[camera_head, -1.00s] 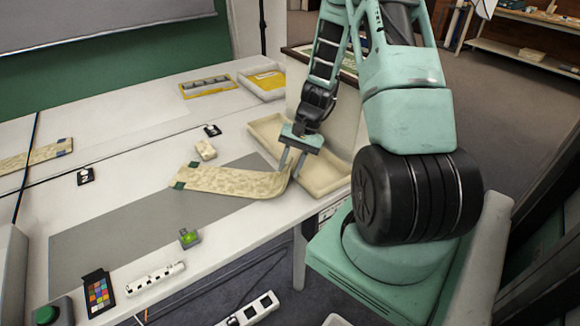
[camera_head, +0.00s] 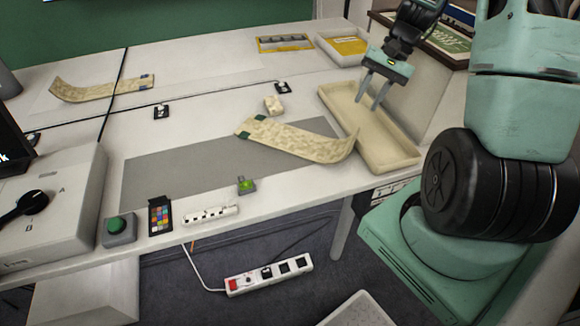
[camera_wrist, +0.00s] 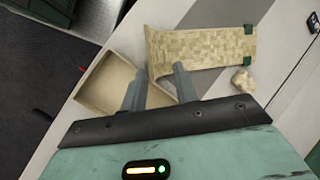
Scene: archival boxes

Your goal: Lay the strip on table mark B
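A beige patterned strip (camera_head: 300,141) with a dark green left end lies partly on the grey table area; its right end curls up next to the tray. It also shows in the wrist view (camera_wrist: 205,50). A similar strip (camera_head: 100,89) with a curled left end lies at the back left. My gripper (camera_head: 368,103) is open and empty over the back part of the beige tray (camera_head: 402,148), apart from the nearer strip. Both separated fingers show in the wrist view (camera_wrist: 158,72). I cannot make out a table mark B.
A small beige block (camera_head: 273,105) and black tags (camera_head: 160,111) stand behind the grey area (camera_head: 160,178). A white box (camera_head: 60,215) stands left.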

